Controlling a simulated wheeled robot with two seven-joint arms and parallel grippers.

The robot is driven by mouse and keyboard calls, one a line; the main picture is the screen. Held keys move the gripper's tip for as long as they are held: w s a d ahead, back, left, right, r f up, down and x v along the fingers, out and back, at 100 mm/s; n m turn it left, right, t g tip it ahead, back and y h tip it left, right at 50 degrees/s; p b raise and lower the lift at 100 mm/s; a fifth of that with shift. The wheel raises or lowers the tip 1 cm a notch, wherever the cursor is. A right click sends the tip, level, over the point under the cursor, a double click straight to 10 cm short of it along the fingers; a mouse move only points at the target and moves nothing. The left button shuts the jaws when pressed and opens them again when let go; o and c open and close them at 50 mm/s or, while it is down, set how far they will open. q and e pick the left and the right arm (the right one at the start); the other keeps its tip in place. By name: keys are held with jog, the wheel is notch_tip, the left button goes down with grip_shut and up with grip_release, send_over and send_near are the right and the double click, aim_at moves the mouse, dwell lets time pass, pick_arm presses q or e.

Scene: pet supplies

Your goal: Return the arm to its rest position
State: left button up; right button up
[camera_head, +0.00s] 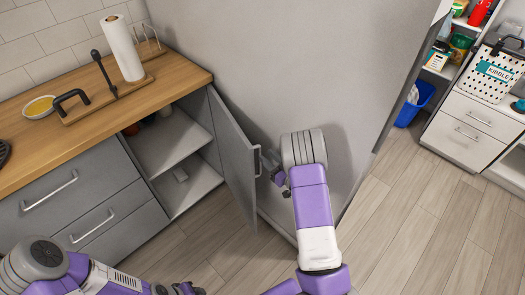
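My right arm reaches up the middle of the head view, and its gripper (270,164) is at the handle (257,160) of an open grey cabinet door (232,150). The fingers are small and partly hidden by the wrist, so I cannot tell whether they grip the handle or are only beside it. My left arm lies low at the bottom left. Its gripper (182,289) is at the bottom edge, mostly cut off, and its opening cannot be made out.
The open cabinet shows shelves (168,140) behind the door. Above is a wooden counter (160,82) with a paper towel roll (122,48) and a yellow-filled bowl (40,106). A tall grey panel (300,70) stands behind the door. The floor (410,225) at right is clear; a blue bin (415,104) stands farther back.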

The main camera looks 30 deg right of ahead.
jog(key=v, duration=0.2)
jog(key=shift+s, duration=0.25)
dwell(0.3)
jog(key=s+a+f+m+g+h+p, duration=0.1)
jog(key=s+a+f+m+g+p, duration=0.1)
jog(key=s+a+f+g, duration=0.3)
jog(key=s+a+f+m+g+h+p, duration=0.2)
jog(key=a+f+m+g+p, duration=0.15)
jog(key=f, duration=0.35)
jog(key=s+a+g+y+p, duration=0.1)
jog(key=s+a+g+y, duration=0.2)
jog(key=s+a+g, duration=0.5)
jog(key=s+a, duration=0.5)
jog(key=s, duration=0.3)
jog(key=shift+a+f+g+p, duration=0.35)
jog(key=shift+f, duration=0.05)
